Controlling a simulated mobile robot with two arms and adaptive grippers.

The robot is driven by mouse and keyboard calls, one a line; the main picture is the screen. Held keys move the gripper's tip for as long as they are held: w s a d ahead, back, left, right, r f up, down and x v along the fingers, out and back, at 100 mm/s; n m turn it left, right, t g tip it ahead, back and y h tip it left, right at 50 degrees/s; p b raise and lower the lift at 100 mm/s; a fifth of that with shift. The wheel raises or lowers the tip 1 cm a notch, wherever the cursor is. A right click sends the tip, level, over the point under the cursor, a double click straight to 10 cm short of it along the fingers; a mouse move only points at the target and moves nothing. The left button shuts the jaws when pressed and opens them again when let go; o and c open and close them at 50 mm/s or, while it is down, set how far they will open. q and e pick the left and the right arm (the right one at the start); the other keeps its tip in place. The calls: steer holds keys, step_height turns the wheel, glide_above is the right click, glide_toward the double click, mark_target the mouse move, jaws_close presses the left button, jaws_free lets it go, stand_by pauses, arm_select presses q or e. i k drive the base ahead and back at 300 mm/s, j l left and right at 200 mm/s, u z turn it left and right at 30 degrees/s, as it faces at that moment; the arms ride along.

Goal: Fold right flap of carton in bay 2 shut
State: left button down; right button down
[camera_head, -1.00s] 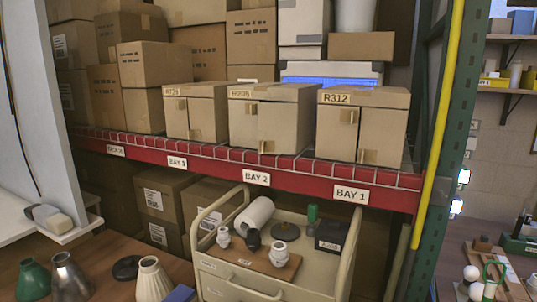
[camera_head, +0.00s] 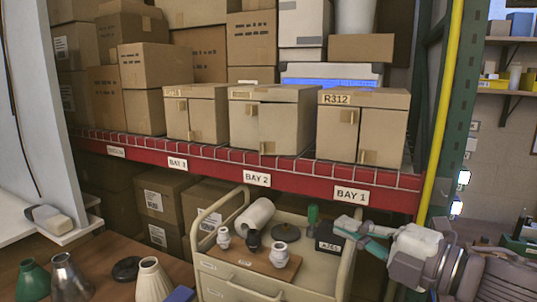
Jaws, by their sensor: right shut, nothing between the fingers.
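The carton in bay 2 (camera_head: 302,122) is a brown box on the red-edged shelf, above the BAY 2 label (camera_head: 257,179). Its front has a left flap (camera_head: 243,128) and a right flap (camera_head: 284,130), each with a small tab. A dark gap runs between the flaps; I cannot tell exactly how far the right flap stands out. My right gripper (camera_head: 350,229) is shut and empty, reaching in from the lower right over the cart. It is below the shelf, apart from the carton. My left gripper is not in view.
Similar cartons stand on both sides, the right one marked R312 (camera_head: 384,127). The shelf's red beam (camera_head: 215,168) lies between my gripper's height and the cartons. A cart (camera_head: 235,285) with lamp parts stands below. A yellow pole (camera_head: 440,120) rises at the right.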

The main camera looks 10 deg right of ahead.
mark_target(277, 123)
steer(key=i, duration=1)
